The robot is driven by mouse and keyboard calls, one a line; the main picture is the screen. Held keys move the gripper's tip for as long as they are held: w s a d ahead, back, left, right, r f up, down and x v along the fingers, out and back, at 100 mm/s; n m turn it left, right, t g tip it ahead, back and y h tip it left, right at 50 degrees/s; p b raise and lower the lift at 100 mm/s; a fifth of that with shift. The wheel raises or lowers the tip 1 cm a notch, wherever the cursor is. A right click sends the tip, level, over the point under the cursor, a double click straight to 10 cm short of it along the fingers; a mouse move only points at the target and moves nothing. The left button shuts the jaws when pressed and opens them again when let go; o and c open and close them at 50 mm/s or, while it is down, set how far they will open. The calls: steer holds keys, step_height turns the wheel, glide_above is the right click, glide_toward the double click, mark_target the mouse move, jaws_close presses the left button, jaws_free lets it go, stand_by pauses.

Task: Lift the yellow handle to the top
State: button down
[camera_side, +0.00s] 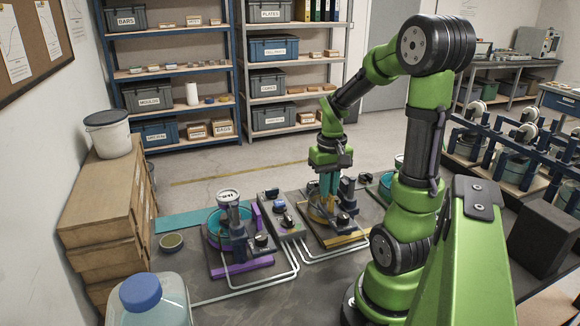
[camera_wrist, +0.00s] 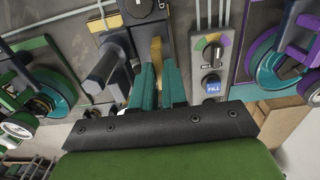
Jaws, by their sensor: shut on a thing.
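My gripper (camera_side: 328,192) points down over the middle station, its teal fingers at the lever unit. In the wrist view its two fingers (camera_wrist: 158,80) are closed around a slim yellow piece (camera_wrist: 156,50), which I take as the yellow handle. Most of the handle is hidden between the fingers, and in the side view they largely cover it. The station has a yellow strip (camera_side: 347,239) along its front and a grey-blue lever column (camera_side: 347,190) right beside the fingers. How high the handle stands on its travel is hard to tell.
A purple-marked station (camera_side: 240,271) with a gauge (camera_side: 228,195) stands to the left. A control box with knobs (camera_side: 283,217) sits between the stations; its blue FILL button (camera_wrist: 211,85) is close to the fingers. Pale pipes (camera_side: 297,262) run along the front. A jug (camera_side: 150,300) stands front left.

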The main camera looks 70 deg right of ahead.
steer(key=shift+r, duration=2.6)
steer(key=c, duration=1.2)
jaws_free()
steer(key=shift+f, duration=0.1)
steer(key=shift+o, duration=0.2)
step_height(320, 180, up, 17)
